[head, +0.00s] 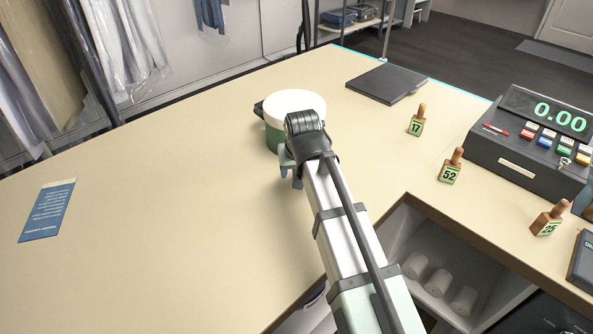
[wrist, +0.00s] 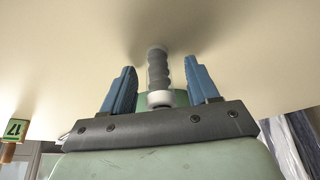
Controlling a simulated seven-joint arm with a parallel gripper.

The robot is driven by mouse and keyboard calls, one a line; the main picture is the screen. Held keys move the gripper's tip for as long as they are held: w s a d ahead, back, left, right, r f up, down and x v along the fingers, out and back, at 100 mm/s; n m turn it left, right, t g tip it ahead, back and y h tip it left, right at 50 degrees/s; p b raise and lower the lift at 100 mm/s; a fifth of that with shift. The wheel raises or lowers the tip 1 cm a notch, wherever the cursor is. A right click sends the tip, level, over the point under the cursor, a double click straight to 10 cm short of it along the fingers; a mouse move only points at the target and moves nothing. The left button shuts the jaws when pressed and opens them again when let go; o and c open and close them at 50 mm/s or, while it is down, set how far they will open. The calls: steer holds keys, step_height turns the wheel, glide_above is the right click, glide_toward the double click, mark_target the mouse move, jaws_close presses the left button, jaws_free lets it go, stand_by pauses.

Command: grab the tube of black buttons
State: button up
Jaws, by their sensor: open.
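The tube of black buttons (wrist: 158,72) shows in the wrist view as a dark, ridged stack with a pale cap at its lower end in the picture. It is between the two blue fingers of my gripper (wrist: 157,73), with a gap on each side. My gripper is open and holds nothing. In the head view my gripper (head: 291,174) is low over the beige counter, just in front of a green tub with a white lid. The tube is hidden there behind my arm. I cannot tell whether it stands or lies.
The white-lidded green tub (head: 296,108) is close beyond my gripper. A dark folder (head: 386,83), numbered tags (head: 416,121) and a cash register (head: 530,135) are to the right. A blue leaflet (head: 46,210) lies at the left. The counter's left half is mostly clear.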

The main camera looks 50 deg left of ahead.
steer(key=c, duration=1)
steer(key=shift+r, duration=0.1)
steer(key=shift+c, duration=0.2)
